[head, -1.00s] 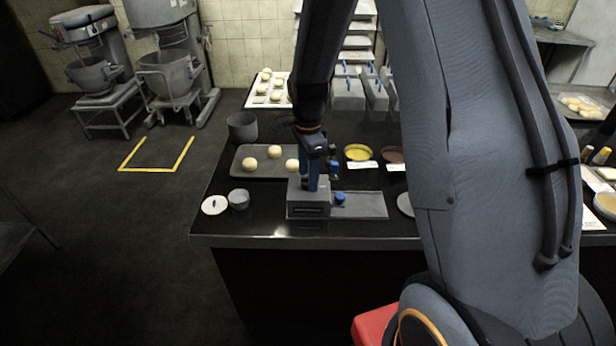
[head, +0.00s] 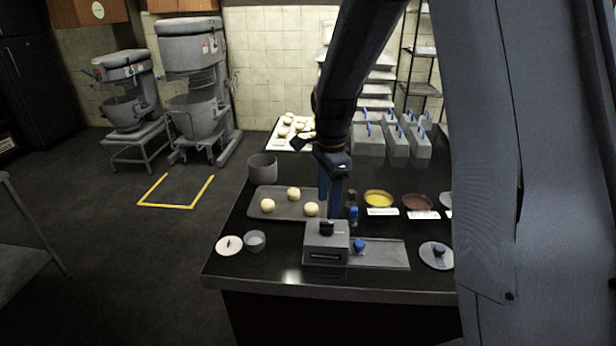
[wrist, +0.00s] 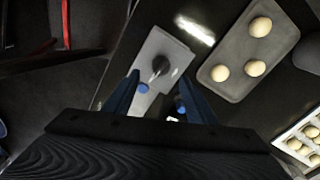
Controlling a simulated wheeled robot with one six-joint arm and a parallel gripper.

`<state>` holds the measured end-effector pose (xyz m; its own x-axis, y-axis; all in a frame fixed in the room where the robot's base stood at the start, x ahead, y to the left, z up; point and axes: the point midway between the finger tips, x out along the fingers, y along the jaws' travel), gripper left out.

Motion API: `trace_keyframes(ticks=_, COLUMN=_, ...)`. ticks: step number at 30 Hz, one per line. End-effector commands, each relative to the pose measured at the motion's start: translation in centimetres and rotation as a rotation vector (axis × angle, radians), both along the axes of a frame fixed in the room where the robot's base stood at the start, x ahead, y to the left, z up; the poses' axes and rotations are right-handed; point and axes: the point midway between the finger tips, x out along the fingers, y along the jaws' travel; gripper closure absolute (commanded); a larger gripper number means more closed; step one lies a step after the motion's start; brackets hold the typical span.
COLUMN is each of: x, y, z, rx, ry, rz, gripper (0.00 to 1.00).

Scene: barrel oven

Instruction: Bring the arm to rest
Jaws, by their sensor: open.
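My gripper (head: 329,208) points down above a small grey box with a dark knob on top (head: 327,254), near the front of the black counter (head: 285,268). In the wrist view its blue fingers (wrist: 160,80) are spread with nothing held between them. A grey block with a dark round knob (wrist: 155,50) shows beyond the fingertips, apart from them. In the head view the fingers appear behind the knob; the exact height gap is hard to judge. The arm is still stretched out over the counter.
A tray with dough balls (head: 282,212), a grey pot (head: 262,167) and yellow bowl (head: 378,199) stand near the gripper. A grey plate with a blue-handled piece (head: 385,254) lies right of the box. Several lidded bins (head: 368,140) stand behind. The floor at left is open.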

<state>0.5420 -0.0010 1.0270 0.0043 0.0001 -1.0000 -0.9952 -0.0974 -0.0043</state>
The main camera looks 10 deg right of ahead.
Motion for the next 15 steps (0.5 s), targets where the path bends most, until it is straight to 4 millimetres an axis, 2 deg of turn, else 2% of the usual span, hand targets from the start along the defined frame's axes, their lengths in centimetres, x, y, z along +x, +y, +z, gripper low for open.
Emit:
trace_keyframes(ticks=5, x=-2.9, y=0.1, z=-0.3, rx=-0.003, ry=-0.020, rz=0.252, gripper=0.49)
trace_keyframes(ticks=15, x=-11.9, y=0.2, z=-1.9, rx=-0.047, ry=-0.079, rz=1.019, gripper=0.49)
